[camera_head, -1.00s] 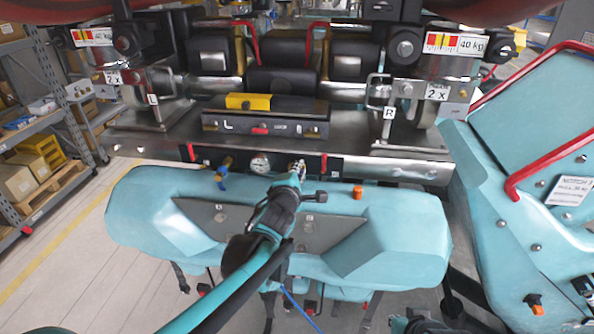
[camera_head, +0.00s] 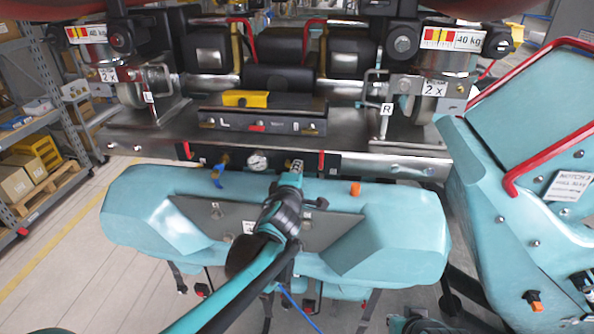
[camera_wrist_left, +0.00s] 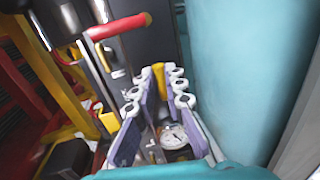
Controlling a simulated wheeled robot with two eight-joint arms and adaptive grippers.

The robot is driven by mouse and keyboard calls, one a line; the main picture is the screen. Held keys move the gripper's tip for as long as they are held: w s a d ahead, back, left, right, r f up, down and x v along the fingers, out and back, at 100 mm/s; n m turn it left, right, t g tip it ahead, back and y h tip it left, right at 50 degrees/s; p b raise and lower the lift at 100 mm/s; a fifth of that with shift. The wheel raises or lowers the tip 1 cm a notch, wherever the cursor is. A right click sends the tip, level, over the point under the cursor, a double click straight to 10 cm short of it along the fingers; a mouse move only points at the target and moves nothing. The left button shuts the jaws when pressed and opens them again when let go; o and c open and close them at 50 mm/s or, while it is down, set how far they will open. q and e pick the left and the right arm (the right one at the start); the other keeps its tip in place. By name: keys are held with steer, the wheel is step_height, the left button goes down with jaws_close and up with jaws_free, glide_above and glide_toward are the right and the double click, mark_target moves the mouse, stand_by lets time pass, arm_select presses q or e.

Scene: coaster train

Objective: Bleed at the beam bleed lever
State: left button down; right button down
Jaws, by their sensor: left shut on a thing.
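My left gripper (camera_head: 296,165) is at the front face of the beam (camera_head: 385,163), right of the round gauge (camera_head: 258,161). In the left wrist view the fingers (camera_wrist_left: 160,85) are close together around a yellow piece (camera_wrist_left: 158,72), which I take to be the beam bleed lever. The fingers hide most of it, and its angle cannot be told. The gauge also shows in the left wrist view (camera_wrist_left: 173,137), below the fingertips. My right gripper is not in view.
A blue-handled brass valve (camera_head: 217,178) is left of the gauge. Red levers stand at the beam front, one left (camera_head: 187,150) and one right (camera_head: 321,162). A teal padded body (camera_head: 400,225) lies below my arm. A teal panel with a red rail (camera_head: 520,165) stands at right.

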arm_select(q)
steer(key=c, duration=1.6)
jaws_free()
steer(key=shift+s, duration=0.1)
steer(key=s, duration=0.4)
steer(key=s+r, duration=0.1)
steer(key=s, duration=0.2)
steer(key=s+r, duration=0.1)
steer(key=s, duration=0.3)
steer(key=shift+s+a+r, duration=0.15)
steer(key=shift+s+a, duration=0.1)
steer(key=shift+s, duration=0.1)
